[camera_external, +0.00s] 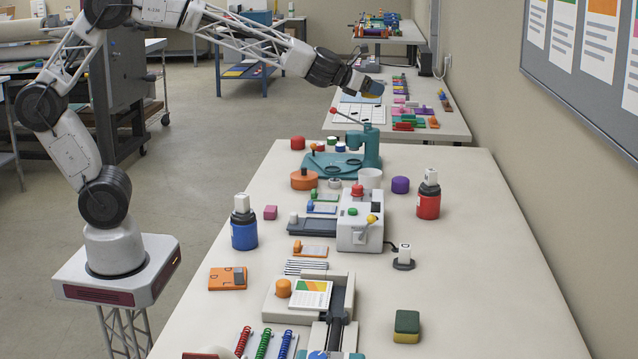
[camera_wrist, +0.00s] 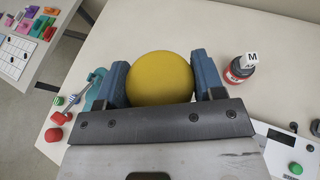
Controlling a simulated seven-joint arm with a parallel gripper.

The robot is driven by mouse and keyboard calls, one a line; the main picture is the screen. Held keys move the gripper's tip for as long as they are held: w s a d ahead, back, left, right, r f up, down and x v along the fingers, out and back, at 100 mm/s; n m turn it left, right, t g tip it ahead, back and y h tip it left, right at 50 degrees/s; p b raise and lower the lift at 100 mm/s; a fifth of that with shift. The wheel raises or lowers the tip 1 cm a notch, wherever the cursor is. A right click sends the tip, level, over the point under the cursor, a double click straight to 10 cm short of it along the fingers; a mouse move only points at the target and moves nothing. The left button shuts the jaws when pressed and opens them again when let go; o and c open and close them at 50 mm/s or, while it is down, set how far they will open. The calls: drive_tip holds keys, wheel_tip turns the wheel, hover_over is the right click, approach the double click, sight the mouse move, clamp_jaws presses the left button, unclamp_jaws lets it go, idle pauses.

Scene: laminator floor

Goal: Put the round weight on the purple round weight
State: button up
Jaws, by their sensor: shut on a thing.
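My gripper (camera_external: 366,84) is high above the back part of the table, shut on a yellow round weight (camera_wrist: 160,78). In the wrist view the weight sits between the two blue fingers and fills the space between them. In the external view only a small part of it shows at the fingertips. The purple round weight (camera_external: 400,185) stands on the table, below and to the right of my gripper in the external view, right of a white cup (camera_external: 370,179). I cannot make out the purple weight in the wrist view.
A teal press (camera_external: 367,150) stands left of the purple weight and rises above it. A red bottle (camera_external: 428,203) with a white cap stands to its right, also in the wrist view (camera_wrist: 240,70). A white machine (camera_external: 357,228) stands in front. The table's right side is mostly clear.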

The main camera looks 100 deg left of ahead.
drive_tip(key=shift+w+a+m+t+h, duration=0.85)
drive_tip(key=shift+w+m+h, duration=0.9)
drive_tip(key=shift+w, duration=1.3)
drive_tip(key=m+h, duration=0.4)
hover_over(402, 178)
wheel_tip(402, 178, down, 18)
drive_tip(key=shift+r, duration=0.25)
drive_tip(key=shift+d+f, duration=0.1)
drive_tip(key=shift+f, duration=3.05)
drive_tip(key=shift+f, duration=1.85)
drive_tip(key=shift+f, duration=0.15)
